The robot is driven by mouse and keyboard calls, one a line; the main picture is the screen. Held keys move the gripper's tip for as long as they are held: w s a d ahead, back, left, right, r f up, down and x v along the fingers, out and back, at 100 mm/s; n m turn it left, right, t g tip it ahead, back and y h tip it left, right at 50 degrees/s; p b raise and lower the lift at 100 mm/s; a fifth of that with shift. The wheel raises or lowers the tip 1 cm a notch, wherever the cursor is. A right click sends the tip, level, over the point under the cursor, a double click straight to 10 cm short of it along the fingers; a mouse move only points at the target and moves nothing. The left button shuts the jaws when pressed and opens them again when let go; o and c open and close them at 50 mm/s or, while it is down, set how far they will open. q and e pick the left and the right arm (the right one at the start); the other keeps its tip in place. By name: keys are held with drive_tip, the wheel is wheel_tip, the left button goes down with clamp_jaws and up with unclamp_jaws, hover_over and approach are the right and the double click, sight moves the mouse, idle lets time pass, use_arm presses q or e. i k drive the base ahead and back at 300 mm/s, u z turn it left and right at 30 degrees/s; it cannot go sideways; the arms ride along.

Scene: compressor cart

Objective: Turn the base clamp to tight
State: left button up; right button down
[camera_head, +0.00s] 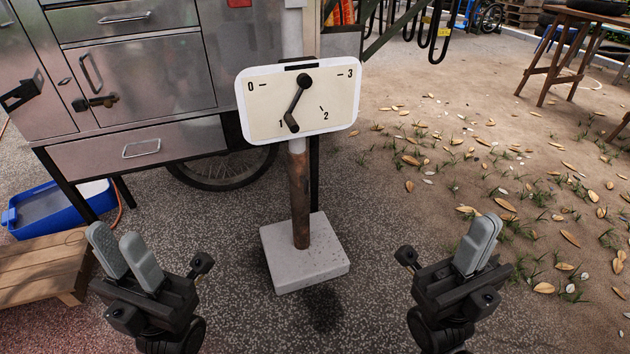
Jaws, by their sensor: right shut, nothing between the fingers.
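A white-rimmed cream dial panel (330,112) with marks 0, 1, 2 and 3 stands on a rusty post (299,205) in the middle of the view. Its black lever (297,101) hangs from a pivot near the top and points down, slightly left, at the 1 mark. No part labelled as a base clamp or "tight" can be made out. My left gripper (117,240) is low at the left, open and empty, apart from the panel. My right gripper (484,234) is low at the right, shut and empty, also apart from it.
The post stands in a square concrete block (285,270). A grey metal cart (155,75) with drawers stands behind to the left. A blue bin (85,205) and wooden pallet (40,272) are at the left. Leaf-strewn ground at the right is open, with a wooden table (565,60) beyond.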

sight(305, 180)
drive_tip(key=z, duration=2.15)
drive_tip(key=i, duration=2.25)
drive_tip(key=u, duration=2.7)
